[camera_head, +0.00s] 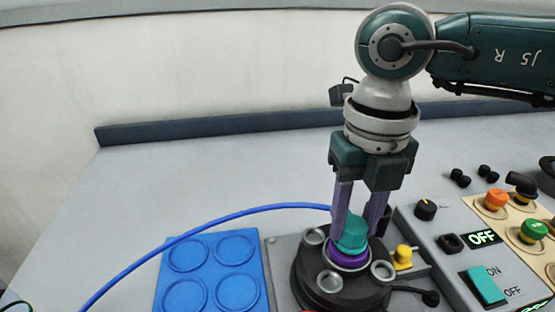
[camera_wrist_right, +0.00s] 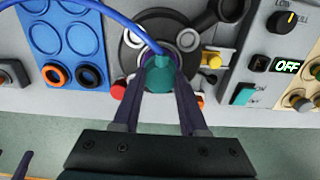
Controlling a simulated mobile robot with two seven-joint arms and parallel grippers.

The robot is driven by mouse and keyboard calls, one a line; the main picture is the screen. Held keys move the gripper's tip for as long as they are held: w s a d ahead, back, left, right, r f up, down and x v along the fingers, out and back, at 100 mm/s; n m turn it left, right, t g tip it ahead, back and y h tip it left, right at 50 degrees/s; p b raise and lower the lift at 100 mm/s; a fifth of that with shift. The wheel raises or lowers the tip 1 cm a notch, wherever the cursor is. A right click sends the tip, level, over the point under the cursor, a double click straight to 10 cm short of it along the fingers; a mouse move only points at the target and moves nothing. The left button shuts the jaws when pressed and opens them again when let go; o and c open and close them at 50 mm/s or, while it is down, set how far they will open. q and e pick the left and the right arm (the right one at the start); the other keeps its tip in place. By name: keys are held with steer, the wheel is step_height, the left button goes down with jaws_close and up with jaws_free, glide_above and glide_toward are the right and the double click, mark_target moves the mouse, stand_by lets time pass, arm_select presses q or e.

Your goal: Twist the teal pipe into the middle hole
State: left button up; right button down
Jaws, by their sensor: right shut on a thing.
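The teal pipe (camera_head: 352,233) is a short teal piece with a blue hose (camera_head: 262,209) running from it to the left. It sits at the purple-ringed middle hole (camera_head: 349,258) of a dark round base (camera_head: 305,284). My right gripper (camera_head: 354,222) comes down from above and is shut on the teal pipe. In the right wrist view the teal pipe (camera_wrist_right: 160,74) is between the two fingertips. I cannot tell how deep it sits in the hole.
A blue tray (camera_head: 211,272) with round recesses lies left of the base. A control panel (camera_head: 455,235) with knobs, a teal switch and an OFF display stands at the right. A yellow valve (camera_head: 403,256) is close beside the base. The table behind is mostly clear.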

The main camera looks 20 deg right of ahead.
stand_by(0.3)
steer(key=shift+m+p, duration=0.3)
steer(key=shift+m, duration=0.6)
steer(key=shift+m, duration=0.5)
steer(key=shift+m+p, duration=0.35)
steer(key=shift+m, duration=0.05)
steer(key=shift+f, duration=0.25)
